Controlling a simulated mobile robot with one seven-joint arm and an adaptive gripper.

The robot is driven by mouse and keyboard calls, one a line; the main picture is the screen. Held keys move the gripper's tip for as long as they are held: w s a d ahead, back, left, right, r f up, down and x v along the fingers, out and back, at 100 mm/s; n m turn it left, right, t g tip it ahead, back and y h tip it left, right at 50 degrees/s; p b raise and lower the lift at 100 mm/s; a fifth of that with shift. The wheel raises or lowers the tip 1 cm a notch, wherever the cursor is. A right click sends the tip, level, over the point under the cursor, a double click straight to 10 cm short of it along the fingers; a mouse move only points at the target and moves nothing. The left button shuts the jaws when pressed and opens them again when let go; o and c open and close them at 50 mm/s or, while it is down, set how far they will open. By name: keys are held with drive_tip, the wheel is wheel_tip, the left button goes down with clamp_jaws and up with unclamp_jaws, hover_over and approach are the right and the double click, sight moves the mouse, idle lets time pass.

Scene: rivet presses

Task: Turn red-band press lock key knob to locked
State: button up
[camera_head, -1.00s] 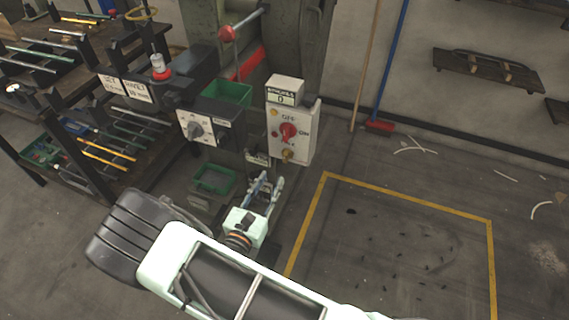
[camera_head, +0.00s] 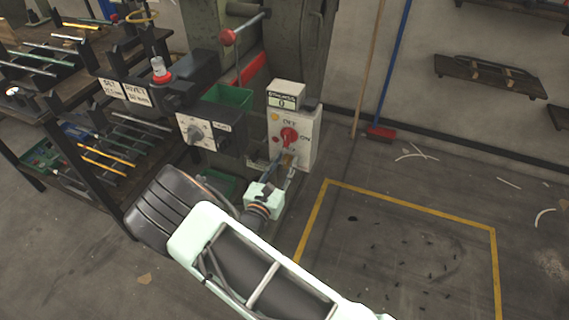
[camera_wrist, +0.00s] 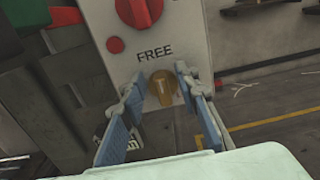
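The lock key knob (camera_wrist: 162,88) is a small brass knob low on the white switch box, under the printed word FREE. In the wrist view it sits between the two blue-padded fingers of my gripper (camera_wrist: 165,105), which are open with a gap on each side of it. In the head view my gripper (camera_head: 279,170) is at the lower front of the switch box (camera_head: 306,130) and largely hides the knob. The red rotary switch (camera_head: 289,137), marked OFF and ON, is above the knob. It also shows at the top of the wrist view (camera_wrist: 138,8).
A control box with a grey dial (camera_head: 196,132) is left of the switch box. A green bin (camera_head: 227,95) and the red-ball lever (camera_head: 228,37) are above and behind. A tool rack (camera_head: 60,90) stands left. The floor inside the yellow line (camera_head: 410,203) is mostly clear.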

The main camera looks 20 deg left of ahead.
clamp_jaws()
